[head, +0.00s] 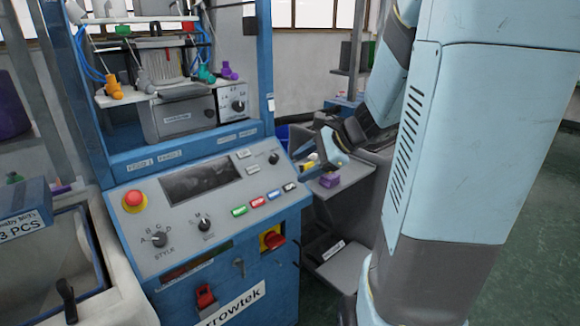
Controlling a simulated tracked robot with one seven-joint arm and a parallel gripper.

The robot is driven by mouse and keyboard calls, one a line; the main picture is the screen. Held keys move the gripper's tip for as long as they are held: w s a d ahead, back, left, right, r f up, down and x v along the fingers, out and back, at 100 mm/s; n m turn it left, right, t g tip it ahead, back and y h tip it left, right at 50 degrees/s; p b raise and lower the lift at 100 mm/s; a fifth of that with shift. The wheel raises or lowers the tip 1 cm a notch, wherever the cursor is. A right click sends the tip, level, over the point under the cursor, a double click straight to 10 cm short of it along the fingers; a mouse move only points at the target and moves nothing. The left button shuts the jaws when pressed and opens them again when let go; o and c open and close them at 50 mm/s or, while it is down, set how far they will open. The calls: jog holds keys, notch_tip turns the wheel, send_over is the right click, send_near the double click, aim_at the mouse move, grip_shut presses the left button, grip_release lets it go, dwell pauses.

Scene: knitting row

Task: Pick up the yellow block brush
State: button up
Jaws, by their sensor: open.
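A small yellow thing (311,158), likely the yellow block brush, shows on the grey shelf (352,172) to the right of the blue machine's panel. It is small and partly covered by my gripper, so its shape is hard to make out. My gripper (317,163) is open, low over that shelf and right at the yellow thing. I cannot tell whether its fingers touch the yellow thing or stand around it. A purple block (329,181) sits at the shelf's front edge, just below and right of my gripper.
The blue machine (200,215) with knobs, a red emergency button (134,199) and coloured buttons stands close on the left. A lower grey ledge (340,268) lies below the shelf. Green floor (535,230) is open at the right. My arm hides much of the right side.

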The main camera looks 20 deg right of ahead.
jog(key=w+d+f+m+t+h, duration=0.2)
jog(key=w+d+f+m+t, duration=0.15)
jog(key=d+m, duration=0.45)
jog(key=w+d+f+m+t+h, duration=0.1)
jog(key=w+d+f+m+t, duration=0.35)
jog(key=d, duration=0.65)
jog(key=shift+m+g, duration=0.65)
jog(key=shift+g, duration=0.15)
jog(key=x, duration=1.2)
jog(key=shift+s+a+f, duration=0.1)
jog(key=shift+a+f, duration=0.1)
jog(key=shift+f, duration=0.2)
jog(key=shift+c, duration=0.4)
grip_shut()
jog(key=shift+r, duration=0.15)
